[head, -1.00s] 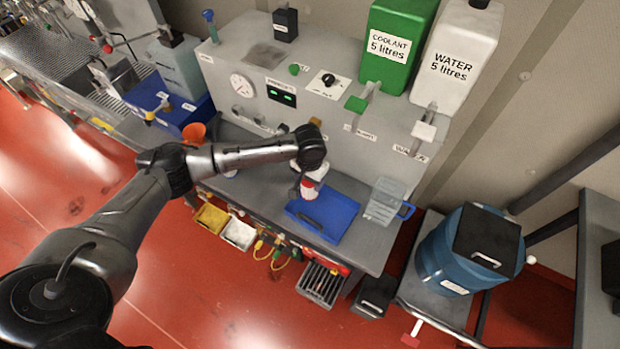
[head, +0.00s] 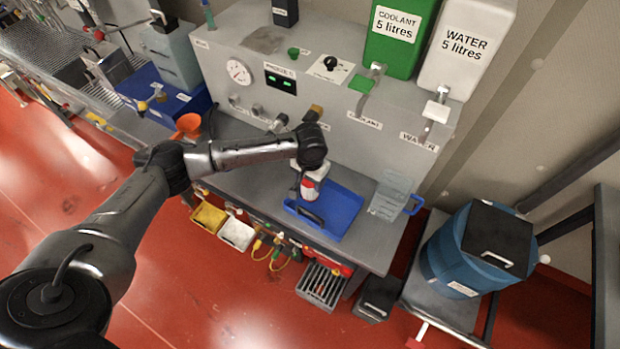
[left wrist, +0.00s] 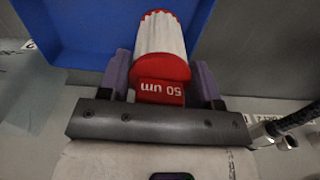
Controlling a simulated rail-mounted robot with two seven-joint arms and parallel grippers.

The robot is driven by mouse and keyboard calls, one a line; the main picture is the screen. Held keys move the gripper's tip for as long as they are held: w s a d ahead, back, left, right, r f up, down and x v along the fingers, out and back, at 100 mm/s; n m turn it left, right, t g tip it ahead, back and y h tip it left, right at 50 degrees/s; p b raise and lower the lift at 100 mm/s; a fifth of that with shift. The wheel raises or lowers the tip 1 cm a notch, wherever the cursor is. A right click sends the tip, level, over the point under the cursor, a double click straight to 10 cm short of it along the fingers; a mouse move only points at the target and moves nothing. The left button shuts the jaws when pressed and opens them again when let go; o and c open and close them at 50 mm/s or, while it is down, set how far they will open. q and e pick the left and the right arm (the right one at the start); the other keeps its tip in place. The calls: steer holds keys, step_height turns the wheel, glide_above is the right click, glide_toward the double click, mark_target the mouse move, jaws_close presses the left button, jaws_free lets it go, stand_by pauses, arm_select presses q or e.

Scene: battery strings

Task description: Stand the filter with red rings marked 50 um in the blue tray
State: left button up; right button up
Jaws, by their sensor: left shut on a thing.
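The filter (left wrist: 162,45) is white and pleated with red rings, and its red end reads "50 um" upside down in the left wrist view. My left gripper (left wrist: 163,75) is shut on its red end, with a finger on each side. In the head view the filter (head: 310,188) hangs below the left gripper (head: 309,172), over the left part of the blue tray (head: 345,212). The tray (left wrist: 80,40) also shows behind the filter in the left wrist view. I cannot tell whether the filter touches the tray floor. My right gripper is not in view.
A clear jug (head: 390,196) with a blue handle stands just right of the tray. The grey panel (head: 330,115) with valves and taps rises behind it. An orange funnel (head: 188,124) is at the left. A blue drum (head: 475,250) stands to the right of the bench.

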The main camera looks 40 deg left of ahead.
arm_select(q)
steer(key=shift+f, duration=0.15)
stand_by(0.3)
steer(key=shift+f, duration=0.4)
steer(key=o, duration=1.3)
steer(key=shift+c, duration=0.2)
step_height(320, 180, up, 12)
steer(key=shift+r+p, duration=0.1)
steer(key=shift+p, duration=0.45)
steer(key=shift+r, duration=0.8)
